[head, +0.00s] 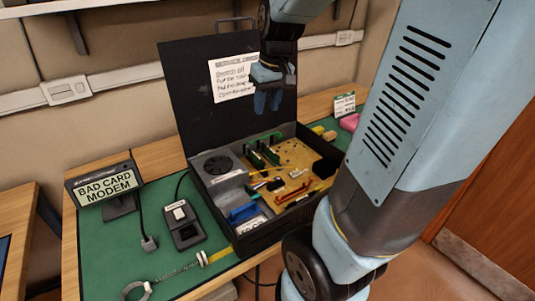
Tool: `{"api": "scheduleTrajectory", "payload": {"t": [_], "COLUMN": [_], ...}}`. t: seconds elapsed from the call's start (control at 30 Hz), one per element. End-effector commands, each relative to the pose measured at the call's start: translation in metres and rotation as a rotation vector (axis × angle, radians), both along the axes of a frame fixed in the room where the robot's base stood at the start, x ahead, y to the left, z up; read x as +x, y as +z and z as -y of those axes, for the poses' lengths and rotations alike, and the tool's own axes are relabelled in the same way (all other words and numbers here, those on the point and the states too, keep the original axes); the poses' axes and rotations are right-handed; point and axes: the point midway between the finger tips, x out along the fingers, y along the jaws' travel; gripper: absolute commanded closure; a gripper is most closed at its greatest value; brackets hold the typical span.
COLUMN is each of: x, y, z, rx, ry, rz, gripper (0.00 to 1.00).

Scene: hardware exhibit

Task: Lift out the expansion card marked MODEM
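An open black case (293,231) stands on the bench with its lid raised. Inside is a tan circuit board (292,153). Several green expansion cards (268,154) stand upright towards the board's back left. Any marks on them are too small to read, so I cannot tell which is the modem. A display sign (107,184) at the left reads "BAD CARD MODEM". My gripper (267,108) points down in front of the lid, above and apart from the cards. No held object shows between its blue fingers. The gap between them is too small to judge.
A switch box (185,226), a plug (149,243) and a coiled-cord strap (178,272) lie on the green mat (100,247) left of the case. A paper note (233,79) is on the lid. A small card (344,104) and pink block (349,122) are behind right.

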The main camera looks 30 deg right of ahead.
Motion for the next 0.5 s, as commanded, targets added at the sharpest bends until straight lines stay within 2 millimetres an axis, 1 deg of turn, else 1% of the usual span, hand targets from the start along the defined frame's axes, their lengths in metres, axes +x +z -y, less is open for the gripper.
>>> {"api": "scheduleTrajectory", "payload": {"t": [0.03,0.2,0.4,0.5], "x": [0.009,0.036,0.061,0.069], "y": [-0.01,-0.039,-0.075,-0.09], "z": [0.006,0.026,0.049,0.059], "rx": [-0.002,-0.014,-0.031,-0.041], "ry": [0.003,0.016,0.029,0.037], "rz": [-0.024,-0.087,-0.156,-0.183], "gripper": [0.63,0.63,0.63,0.63]}}
